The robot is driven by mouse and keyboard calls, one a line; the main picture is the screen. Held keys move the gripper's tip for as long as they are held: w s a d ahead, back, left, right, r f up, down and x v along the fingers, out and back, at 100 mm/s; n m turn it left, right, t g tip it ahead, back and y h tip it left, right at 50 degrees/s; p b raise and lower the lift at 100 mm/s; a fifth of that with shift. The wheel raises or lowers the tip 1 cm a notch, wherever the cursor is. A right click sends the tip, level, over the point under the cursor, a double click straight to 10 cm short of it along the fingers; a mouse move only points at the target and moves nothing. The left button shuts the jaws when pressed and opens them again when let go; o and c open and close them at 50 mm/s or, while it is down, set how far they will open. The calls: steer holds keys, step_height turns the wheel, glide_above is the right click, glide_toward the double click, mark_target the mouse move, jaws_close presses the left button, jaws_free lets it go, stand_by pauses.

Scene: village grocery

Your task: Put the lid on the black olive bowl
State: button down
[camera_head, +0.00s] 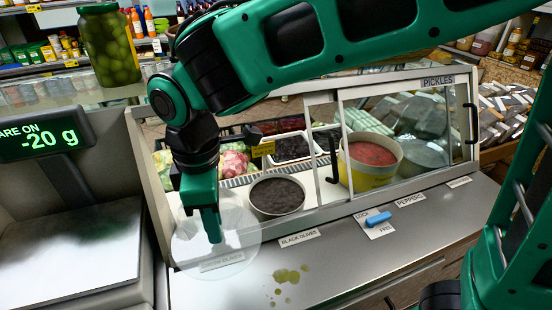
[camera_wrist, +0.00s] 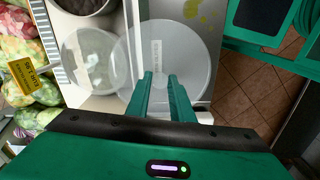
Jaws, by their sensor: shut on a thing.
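My gripper (camera_head: 213,238) is shut on a clear round lid (camera_head: 242,240). The lid is over the counter's front edge strip, left of the black olive bowl (camera_head: 277,196). That bowl is round and pale-rimmed, full of dark olives, and uncovered in the open left part of the display case. In the wrist view the fingers (camera_wrist: 161,85) meet the lid (camera_wrist: 190,62) at its near side, and the black olive bowl (camera_wrist: 82,4) is cut off at the top left. A pale round shape (camera_wrist: 88,60), perhaps another bowl, lies beside and partly behind the lid.
The glass case (camera_head: 395,135) has a sliding pane with a black handle right of the bowl. A red-filled tub (camera_head: 372,154) stands behind it. A scale (camera_head: 70,255) is at left. Greenish spill spots (camera_head: 287,277) and a blue object (camera_head: 378,218) are on the counter.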

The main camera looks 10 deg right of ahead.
steer(key=w+d+f+m, duration=0.1)
steer(key=w+d+m, duration=0.3)
steer(key=w+d, duration=0.5)
steer(key=w+d+f+m, duration=0.1)
steer(key=w+d+m, duration=0.2)
steer(key=w+d, duration=0.55)
step_height(320, 180, down, 7)
steer(key=w+a, duration=0.2)
steer(key=shift+w+a+r, duration=0.2)
steer(key=shift+w+a, duration=0.05)
steer(key=shift+w, duration=0.05)
steer(key=shift+f, duration=0.15)
stand_by(1.6)
steer(key=c, duration=1)
jaws_free()
step_height(320, 180, up, 7)
stand_by(0.8)
steer(key=shift+c, duration=0.6)
